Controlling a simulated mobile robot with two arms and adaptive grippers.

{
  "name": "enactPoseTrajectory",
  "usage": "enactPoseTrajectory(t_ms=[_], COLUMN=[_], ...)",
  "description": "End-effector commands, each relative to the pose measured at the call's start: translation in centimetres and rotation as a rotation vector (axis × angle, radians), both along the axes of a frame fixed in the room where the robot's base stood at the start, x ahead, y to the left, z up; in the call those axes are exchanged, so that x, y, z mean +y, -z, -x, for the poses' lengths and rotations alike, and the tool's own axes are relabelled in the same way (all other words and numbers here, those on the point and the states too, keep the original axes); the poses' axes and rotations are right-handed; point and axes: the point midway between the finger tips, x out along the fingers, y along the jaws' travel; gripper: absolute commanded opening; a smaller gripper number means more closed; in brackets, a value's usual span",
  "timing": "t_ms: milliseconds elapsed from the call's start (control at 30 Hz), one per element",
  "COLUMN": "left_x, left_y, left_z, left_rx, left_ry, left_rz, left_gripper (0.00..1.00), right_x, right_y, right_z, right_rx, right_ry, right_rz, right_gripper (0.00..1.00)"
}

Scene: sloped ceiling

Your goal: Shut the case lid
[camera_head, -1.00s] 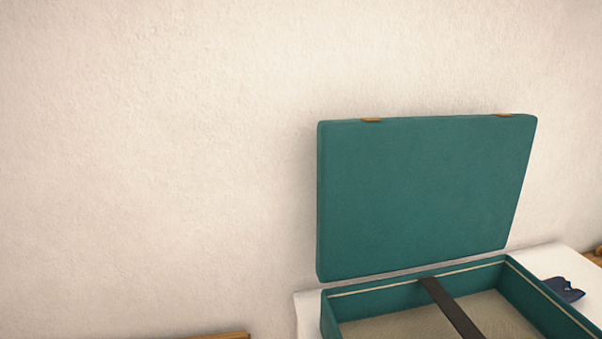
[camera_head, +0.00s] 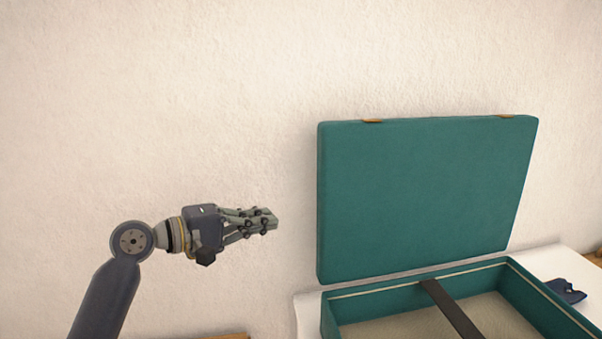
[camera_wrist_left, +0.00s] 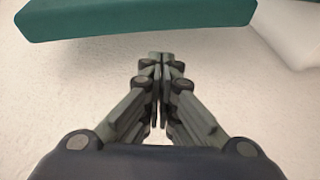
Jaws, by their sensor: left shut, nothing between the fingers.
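The teal case stands open on a white surface at the lower right of the head view. Its lid (camera_head: 425,195) is raised roughly upright close to the wall, with two tan latches on its top edge. The case base (camera_head: 352,306) has a pale lining and a dark strap (camera_head: 452,310) across it; its front is cut off. My left gripper (camera_head: 273,220) is shut and empty, left of the lid and apart from it. In the left wrist view, the closed fingertips (camera_wrist_left: 160,58) show below the lid's teal edge (camera_wrist_left: 130,18). My right gripper is not in view.
The white tabletop (camera_head: 572,264) shows around the case. A dark blue object (camera_head: 566,291) lies to the right of the case. A wooden edge (camera_head: 228,336) shows at the bottom left. The plain wall (camera_head: 150,110) is behind everything.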

Motion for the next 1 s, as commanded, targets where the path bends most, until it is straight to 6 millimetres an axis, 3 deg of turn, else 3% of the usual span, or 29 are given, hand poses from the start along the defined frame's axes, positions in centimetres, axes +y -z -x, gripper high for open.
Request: enactPoseTrajectory(t_ms=[33,100,267,433,800,1000], left_x=[0.2,0.4,0.5,-1.0,-6.6,-7.9], left_y=[-2.5,-4.8,-7.6,-8.2,-8.0,-7.7], left_z=[-0.5,-0.8,-1.1,-2.0,-5.2,-6.0], left_rx=[0.004,0.016,0.032,0.036,0.034,0.033], left_ry=[0.005,0.014,0.027,0.029,0.030,0.028], left_rz=[0.047,0.102,0.166,0.176,0.174,0.171], left_gripper=[0.00,0.00,0.00,0.00,0.00,0.00], right_x=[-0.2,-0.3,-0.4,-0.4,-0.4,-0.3], right_y=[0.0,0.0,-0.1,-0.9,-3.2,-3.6], right_z=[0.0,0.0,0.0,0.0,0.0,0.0], right_rx=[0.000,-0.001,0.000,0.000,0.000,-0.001], right_ry=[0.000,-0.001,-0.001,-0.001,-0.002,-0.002], right_rz=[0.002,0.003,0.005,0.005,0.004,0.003], right_gripper=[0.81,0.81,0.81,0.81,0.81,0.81])
